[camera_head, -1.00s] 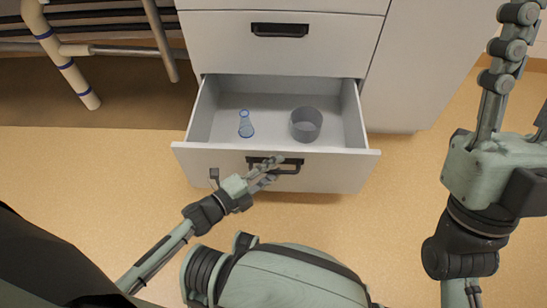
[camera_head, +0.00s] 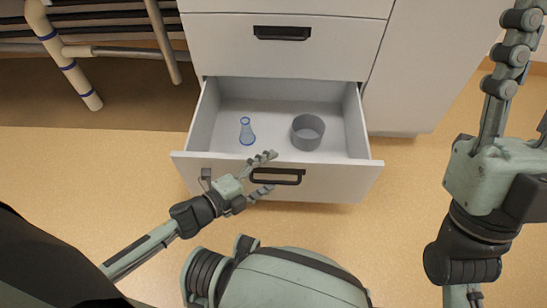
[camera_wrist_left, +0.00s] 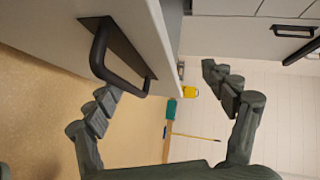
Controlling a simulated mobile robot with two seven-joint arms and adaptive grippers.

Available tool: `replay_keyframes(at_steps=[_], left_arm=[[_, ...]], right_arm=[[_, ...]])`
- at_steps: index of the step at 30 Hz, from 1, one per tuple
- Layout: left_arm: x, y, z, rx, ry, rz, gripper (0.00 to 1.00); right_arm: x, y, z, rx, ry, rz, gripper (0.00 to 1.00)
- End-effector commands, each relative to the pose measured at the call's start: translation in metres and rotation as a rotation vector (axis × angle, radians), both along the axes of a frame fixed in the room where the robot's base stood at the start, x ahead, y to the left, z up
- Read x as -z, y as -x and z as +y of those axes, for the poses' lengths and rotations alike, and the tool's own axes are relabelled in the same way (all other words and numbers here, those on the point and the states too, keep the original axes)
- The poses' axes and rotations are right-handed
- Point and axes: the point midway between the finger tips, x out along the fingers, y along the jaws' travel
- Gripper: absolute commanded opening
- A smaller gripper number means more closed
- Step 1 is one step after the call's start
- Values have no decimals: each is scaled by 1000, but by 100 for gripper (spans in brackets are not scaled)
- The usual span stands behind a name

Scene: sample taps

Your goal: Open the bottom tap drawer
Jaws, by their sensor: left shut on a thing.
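The bottom drawer (camera_head: 197,118) stands pulled out from the cabinet, its inside in view. Its dark bar handle (camera_head: 290,177) is on the front panel and also shows in the left wrist view (camera_wrist_left: 122,78). My left gripper (camera_head: 266,174) is at the left part of this handle, one finger on the upper side and one on the lower. In the left wrist view my left gripper's (camera_wrist_left: 165,85) fingertips look well apart, the lower one against or just behind the handle; exact contact is unclear. My right gripper (camera_head: 528,85) is raised at the far right, partly out of frame, away from the drawer.
A blue flask (camera_head: 247,133) and a grey round container (camera_head: 307,132) stand in the drawer. A shut drawer with a dark handle (camera_head: 282,33) is above. Pale pipes (camera_head: 75,75) stand at the left. The floor (camera_head: 90,165) before the cabinet is clear.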

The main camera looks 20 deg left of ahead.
Motion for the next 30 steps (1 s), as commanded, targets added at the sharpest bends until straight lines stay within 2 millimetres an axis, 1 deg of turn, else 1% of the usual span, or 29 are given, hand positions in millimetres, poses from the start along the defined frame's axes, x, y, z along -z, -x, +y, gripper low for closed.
replay_keyframes(at_steps=[1, 12, 13, 14, 15, 30], left_arm=[[-20, -5, 1, 4, 9, -35, 59], [-24, 16, 14, 3, 8, -36, 55], [-24, 18, 15, 3, 8, -36, 48], [-23, 20, 16, 3, 8, -35, 36], [-23, 23, 18, 2, 9, -32, 31], [-22, 57, 34, 2, 9, -21, 31]], right_arm=[[-2, 0, 0, 0, 0, 0, 40], [-5, 0, 0, 0, 0, 1, 40], [-5, 0, 0, 0, 0, 1, 40], [-5, 0, 0, 0, 0, 1, 40], [-6, 0, 0, 0, 0, 0, 40], [-9, 0, 0, 0, 0, 1, 40]])
